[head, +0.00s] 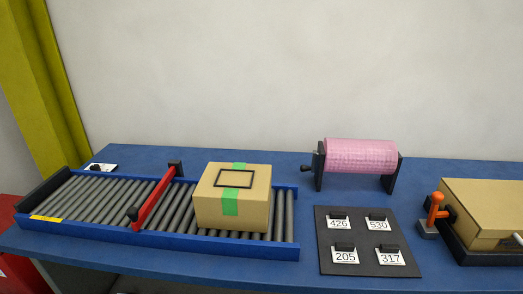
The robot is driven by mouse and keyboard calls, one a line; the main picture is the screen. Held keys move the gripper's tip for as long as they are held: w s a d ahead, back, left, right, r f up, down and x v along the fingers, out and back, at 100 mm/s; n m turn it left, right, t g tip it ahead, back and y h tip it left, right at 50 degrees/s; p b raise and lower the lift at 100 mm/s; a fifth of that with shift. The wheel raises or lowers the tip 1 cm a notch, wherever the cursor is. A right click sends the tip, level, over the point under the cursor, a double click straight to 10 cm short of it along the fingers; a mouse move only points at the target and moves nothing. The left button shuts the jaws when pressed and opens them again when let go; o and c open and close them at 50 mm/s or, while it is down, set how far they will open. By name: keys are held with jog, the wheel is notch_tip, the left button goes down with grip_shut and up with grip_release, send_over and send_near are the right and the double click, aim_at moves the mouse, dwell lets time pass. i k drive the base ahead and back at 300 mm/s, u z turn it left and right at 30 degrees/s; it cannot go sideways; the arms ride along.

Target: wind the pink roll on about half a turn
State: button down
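The pink roll (361,156) lies level between two dark upright stands at the back right of the blue table. A small dark crank knob (306,168) sticks out at the left end of the roll, beside the left stand (319,165). The roll's surface has a fine grid pattern. My gripper is not in view.
A roller conveyor (92,200) with a red gate bar (154,199) and a taped cardboard box (233,197) fills the left. A dark board (331,268) with several number tags lies before the roll. An orange-handled clamp (436,210) and another box (485,205) stand right.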

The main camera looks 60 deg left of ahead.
aim_at(377, 157)
jog(key=u, duration=0.2)
jog(key=k, duration=0.6)
jog(key=u, duration=0.75)
jog(key=i, duration=0.35)
jog(key=u, duration=0.2)
jog(key=k, duration=0.5)
jog(key=u, duration=1.1)
jog(key=i, duration=0.65)
jog(key=z, duration=0.75)
